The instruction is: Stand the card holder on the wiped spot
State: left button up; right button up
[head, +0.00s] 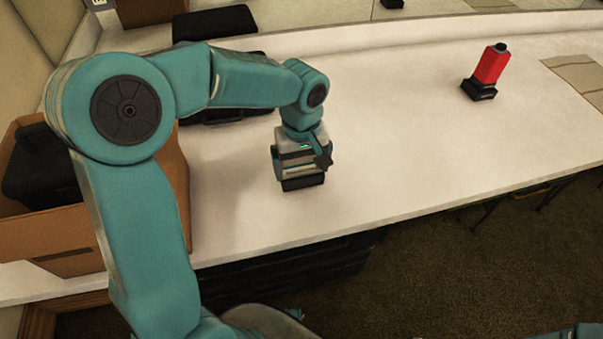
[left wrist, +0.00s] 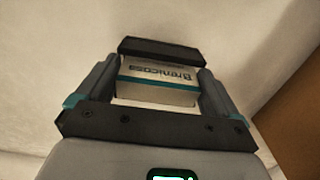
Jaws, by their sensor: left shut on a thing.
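My left gripper (head: 303,163) is over the white counter, pointing down, and is shut on the card holder (head: 303,183). In the head view its dark lower part shows beneath the fingers; I cannot tell whether it touches the counter. In the left wrist view, white cards with a teal stripe and upside-down lettering (left wrist: 158,78) sit between the two fingers, with a dark bar of the holder (left wrist: 158,50) beyond them. The fingers hide the holder's sides. I cannot make out a wiped spot on the counter. My right gripper is not in view.
A red block with a black base and cap (head: 488,70) stands at the right on the counter (head: 400,130). A cardboard box (head: 178,190) with a black item (head: 40,170) is at the left. Black cases (head: 215,22) lie behind my arm. The counter's middle is clear; its front edge is near.

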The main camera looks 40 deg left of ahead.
aim_at(302, 174)
pick_arm(q)
jog(key=shift+f, duration=1.55)
jog(key=shift+f+b, duration=0.2)
jog(key=shift+b, duration=0.15)
jog(key=o, duration=0.8)
jog(key=shift+r+p, duration=0.4)
jog(key=shift+r, duration=0.05)
notch_tip(302, 174, up, 12)
jog(key=shift+f+p, duration=0.2)
jog(key=shift+p, duration=0.55)
